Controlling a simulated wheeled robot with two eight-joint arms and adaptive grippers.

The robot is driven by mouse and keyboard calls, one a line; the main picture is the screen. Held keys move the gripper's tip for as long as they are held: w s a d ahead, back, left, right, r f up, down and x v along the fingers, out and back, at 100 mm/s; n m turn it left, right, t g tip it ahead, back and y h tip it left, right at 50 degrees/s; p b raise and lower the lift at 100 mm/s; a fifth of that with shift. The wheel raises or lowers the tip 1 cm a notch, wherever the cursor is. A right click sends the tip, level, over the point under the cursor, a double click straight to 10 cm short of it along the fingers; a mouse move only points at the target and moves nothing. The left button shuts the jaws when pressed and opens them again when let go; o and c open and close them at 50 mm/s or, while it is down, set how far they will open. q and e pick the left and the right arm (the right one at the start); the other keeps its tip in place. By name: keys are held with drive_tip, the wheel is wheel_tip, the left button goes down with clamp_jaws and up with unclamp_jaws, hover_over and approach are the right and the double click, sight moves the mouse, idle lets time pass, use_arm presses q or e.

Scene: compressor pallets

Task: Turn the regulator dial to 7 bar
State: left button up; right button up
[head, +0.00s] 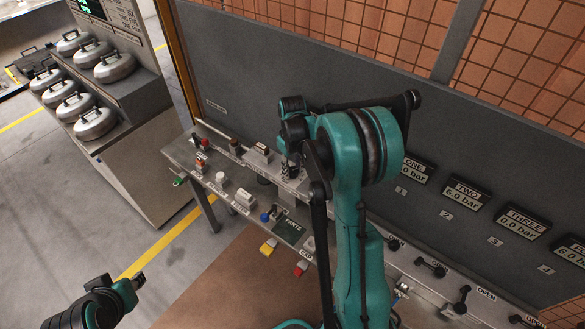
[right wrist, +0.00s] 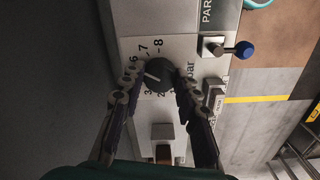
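The regulator dial (right wrist: 159,75) is a dark round knob on a pale panel in the right wrist view, with a white pointer line aimed left and slightly up. Printed numbers 3, 6, 7 and 8 and the word "bar" stand around it; the left finger covers part of the scale. My right gripper (right wrist: 158,84) has its fingers apart, one on each side of the dial; I cannot tell whether they touch it. In the head view the right gripper (head: 290,172) points down at the bench and hides the dial. My left gripper (head: 136,282) is at lower left, away from the bench.
A blue-knobbed lever (right wrist: 243,50) stands beside the dial panel. The bench (head: 180,150) carries several switches and buttons. Gauges reading 6.0 bar (head: 461,194) and 0.0 bar (head: 518,222) hang on the grey wall. A rack with silver canisters (head: 114,67) stands at left.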

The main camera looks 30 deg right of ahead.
sight(292, 171)
drive_tip(key=shift+m, duration=0.3)
drive_tip(key=shift+m+b, duration=0.3)
drive_tip(key=shift+m, duration=2.2)
drive_tip(key=o, duration=1.2)
drive_tip(key=shift+c, duration=0.2)
drive_tip(key=shift+r, duration=0.1)
wheel_tip(292, 171, up, 12)
drive_tip(key=shift+a, duration=0.1)
